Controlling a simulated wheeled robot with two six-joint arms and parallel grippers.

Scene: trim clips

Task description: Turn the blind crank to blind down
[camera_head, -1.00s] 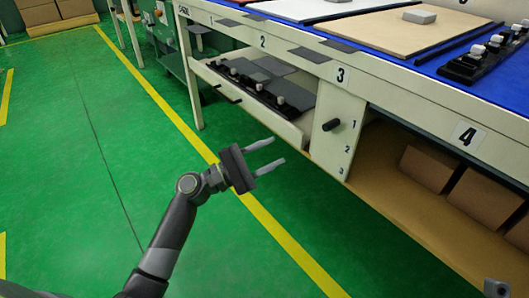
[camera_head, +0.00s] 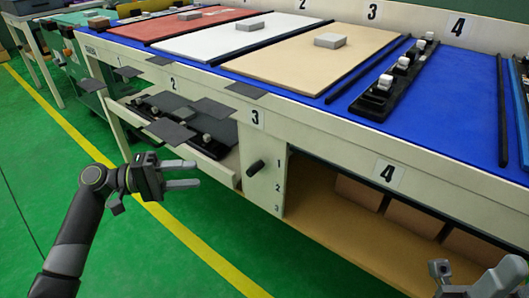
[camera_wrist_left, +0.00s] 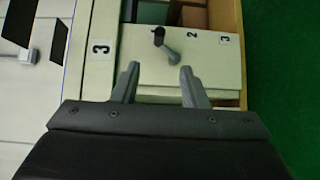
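The crank (camera_head: 256,167) has a black knob and sits on a pale panel (camera_head: 262,195) marked 1, 2, 3, under the table's number 3. In the left wrist view the crank (camera_wrist_left: 160,42) shows its black knob and a grey arm slanting down to the right. My left gripper (camera_head: 198,174) is open and empty, left of the crank and apart from it. In the left wrist view the left gripper's fingers (camera_wrist_left: 160,72) point at the panel, with the crank just beyond them. My right gripper (camera_head: 474,272) is partly in view at the lower right, its fingers apart. I cannot make out a blind.
A tray (camera_head: 222,170) with dark clip parts juts out left of the panel. Dark flat plates (camera_head: 245,90) stick out from the table edge above. Brown boxes (camera_head: 365,198) stand on the shelf right of the panel. Green floor (camera_head: 125,245) is clear at the left.

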